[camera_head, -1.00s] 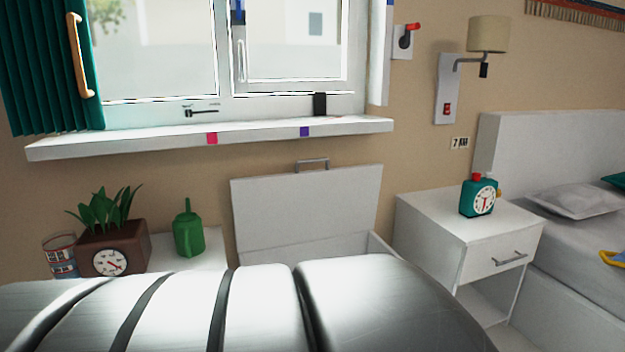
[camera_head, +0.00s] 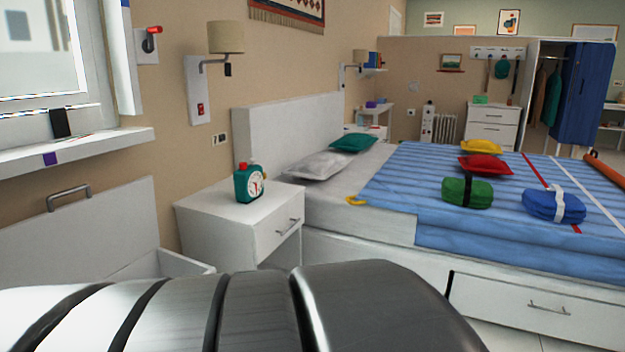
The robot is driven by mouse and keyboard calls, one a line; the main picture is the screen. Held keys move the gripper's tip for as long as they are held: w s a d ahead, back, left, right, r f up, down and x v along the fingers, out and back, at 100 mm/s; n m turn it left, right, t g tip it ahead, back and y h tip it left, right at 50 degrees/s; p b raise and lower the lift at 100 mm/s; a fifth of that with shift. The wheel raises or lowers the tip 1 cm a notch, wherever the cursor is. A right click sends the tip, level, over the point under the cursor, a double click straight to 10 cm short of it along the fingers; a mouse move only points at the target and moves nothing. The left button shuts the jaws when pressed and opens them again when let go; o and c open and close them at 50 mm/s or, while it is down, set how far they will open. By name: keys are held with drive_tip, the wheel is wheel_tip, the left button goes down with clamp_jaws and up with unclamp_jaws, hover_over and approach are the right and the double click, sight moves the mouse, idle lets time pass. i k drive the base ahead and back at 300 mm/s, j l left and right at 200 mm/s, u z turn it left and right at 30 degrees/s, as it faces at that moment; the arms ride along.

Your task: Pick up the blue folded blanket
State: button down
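A blue folded blanket (camera_head: 554,205) with a white strap around it lies on the blue striped bed cover (camera_head: 400,190), at the right of the view. A green folded bundle (camera_head: 467,192) with a dark strap lies to its left. A red bundle (camera_head: 486,164) and a yellow one (camera_head: 481,147) lie farther back on the bed. My arm's metal link fills the bottom of the view, well apart from the blanket. My gripper is not in view.
An open white chest (camera_head: 84,240) is at the left. The bed's side has a drawer (camera_head: 540,308). An orange roll (camera_head: 605,170) lies at the right edge. Bare floor shows only at bottom right.

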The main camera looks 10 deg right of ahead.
sight(559, 206)
drive_tip(key=z, duration=1.75)
